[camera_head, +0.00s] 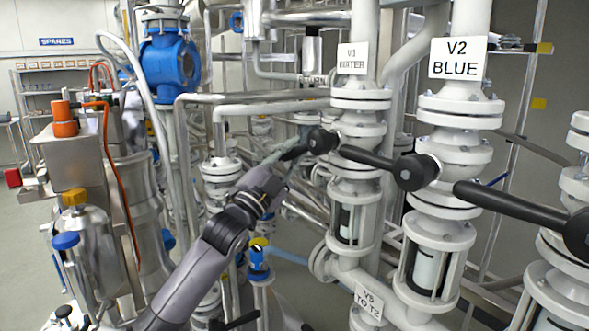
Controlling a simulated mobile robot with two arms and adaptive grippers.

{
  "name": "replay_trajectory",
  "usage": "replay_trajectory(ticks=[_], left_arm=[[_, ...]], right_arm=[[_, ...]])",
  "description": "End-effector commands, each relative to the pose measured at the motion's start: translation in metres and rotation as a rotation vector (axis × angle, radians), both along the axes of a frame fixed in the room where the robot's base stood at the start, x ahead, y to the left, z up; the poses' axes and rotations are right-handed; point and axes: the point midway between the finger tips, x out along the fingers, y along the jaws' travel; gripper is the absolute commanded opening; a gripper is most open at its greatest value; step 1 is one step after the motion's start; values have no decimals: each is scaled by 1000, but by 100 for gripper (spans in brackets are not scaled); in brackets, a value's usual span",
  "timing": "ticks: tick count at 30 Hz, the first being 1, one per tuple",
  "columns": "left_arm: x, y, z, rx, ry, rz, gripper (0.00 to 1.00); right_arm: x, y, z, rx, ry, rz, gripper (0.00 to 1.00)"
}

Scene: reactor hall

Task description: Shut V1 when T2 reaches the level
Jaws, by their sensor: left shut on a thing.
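Valve V1 (361,124) is a white flanged valve on a vertical pipe, under a label (352,58) reading "V1 WATER". Its black lever (321,141) has a round hub at the valve's left side and points left. My left gripper (292,148) is shut on this lever, left of the hub, and its fingers partly cover it. T2 itself cannot be made out, and no level reading shows. A tag (368,303) below, on the lower pipe, appears to read "V5 TO T2". My right gripper is not in view.
Valve V2 (455,150), labelled "V2 BLUE", stands right of V1; its black lever (385,163) reaches left in front of V1's pipe. A third black lever (515,205) is at the right. Sight glasses (352,222) sit below the valves. Pipes crowd behind.

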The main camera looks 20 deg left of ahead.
Motion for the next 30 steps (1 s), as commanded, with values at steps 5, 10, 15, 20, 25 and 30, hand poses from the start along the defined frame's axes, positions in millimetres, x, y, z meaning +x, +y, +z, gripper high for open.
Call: replay_trajectory(ticks=[5,10,15,20,25,30], left_arm=[[1,4,20,128,-101,8,0],[2,5,33,223,-179,8,0],[2,6,42,292,-234,8,0],[2,6,47,332,-268,8,0],[2,5,49,351,-283,7,0],[2,5,50,356,-287,6,0]], right_arm=[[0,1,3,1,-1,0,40],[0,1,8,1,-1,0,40],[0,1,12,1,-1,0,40],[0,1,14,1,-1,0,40],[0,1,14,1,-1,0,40],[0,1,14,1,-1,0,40]])
